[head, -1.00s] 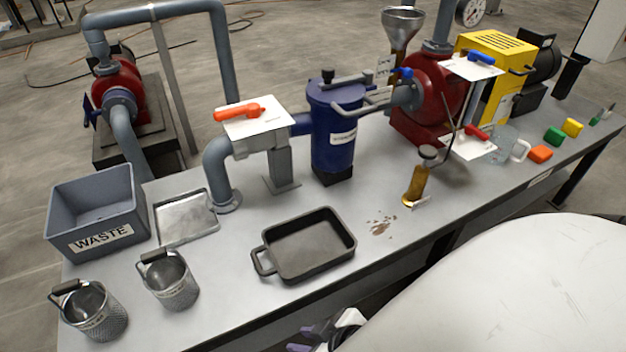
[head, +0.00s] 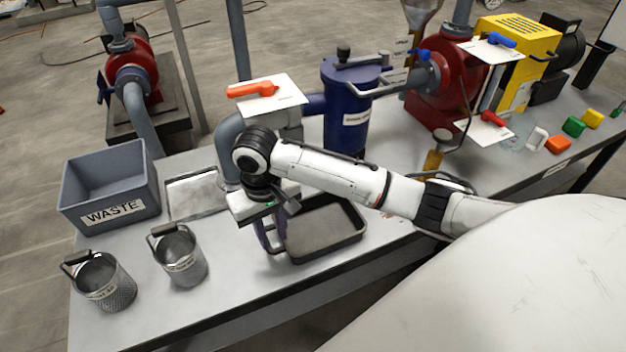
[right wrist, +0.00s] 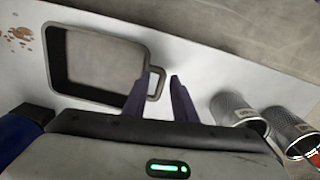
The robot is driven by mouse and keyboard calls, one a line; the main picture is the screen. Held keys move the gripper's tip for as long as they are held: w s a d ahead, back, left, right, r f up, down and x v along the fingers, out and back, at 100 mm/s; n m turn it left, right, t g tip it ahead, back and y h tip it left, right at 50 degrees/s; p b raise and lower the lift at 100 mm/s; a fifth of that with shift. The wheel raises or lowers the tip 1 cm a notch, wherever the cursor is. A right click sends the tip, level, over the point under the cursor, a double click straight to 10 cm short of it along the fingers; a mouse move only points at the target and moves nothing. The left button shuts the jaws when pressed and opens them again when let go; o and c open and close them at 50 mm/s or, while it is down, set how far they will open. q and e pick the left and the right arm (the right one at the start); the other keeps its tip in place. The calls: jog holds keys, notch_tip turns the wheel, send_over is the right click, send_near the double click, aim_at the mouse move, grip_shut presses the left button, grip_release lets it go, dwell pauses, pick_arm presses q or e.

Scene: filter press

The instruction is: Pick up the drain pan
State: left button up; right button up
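The drain pan (head: 325,248) is a dark, shallow rectangular pan with a loop handle on its left end. It lies on the grey bench, and my right arm hides part of its back edge in the head view. In the right wrist view the pan (right wrist: 105,62) shows with its handle pointing at my fingers. My right gripper (head: 270,242) points down at the handle end. Its purple fingers (right wrist: 161,82) are apart, with the handle in view between them; I cannot tell whether they touch it. My left gripper is out of view.
Two metal mesh buckets (head: 181,260) stand left of the pan. A grey WASTE bin (head: 110,212) and a flat metal tray (head: 193,197) lie behind them. A grey pipe and valve with an orange handle (head: 253,90) rise behind my gripper.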

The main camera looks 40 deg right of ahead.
jog(key=shift+m+h, duration=0.3)
jog(key=shift+m, duration=0.4)
jog(key=w+d+f, duration=0.1)
jog(key=w+d+f+b, duration=0.1)
jog(key=d+f, duration=0.1)
jog(key=shift+w+d+f, duration=0.1)
jog(key=shift+d+f, duration=0.05)
jog(key=shift+f, duration=0.05)
jog(key=f, duration=0.2)
jog(key=f+b, duration=0.1)
jog(key=f, duration=0.1)
jog(key=shift+d+f, duration=0.2)
jog(key=shift+f, duration=0.1)
grip_shut()
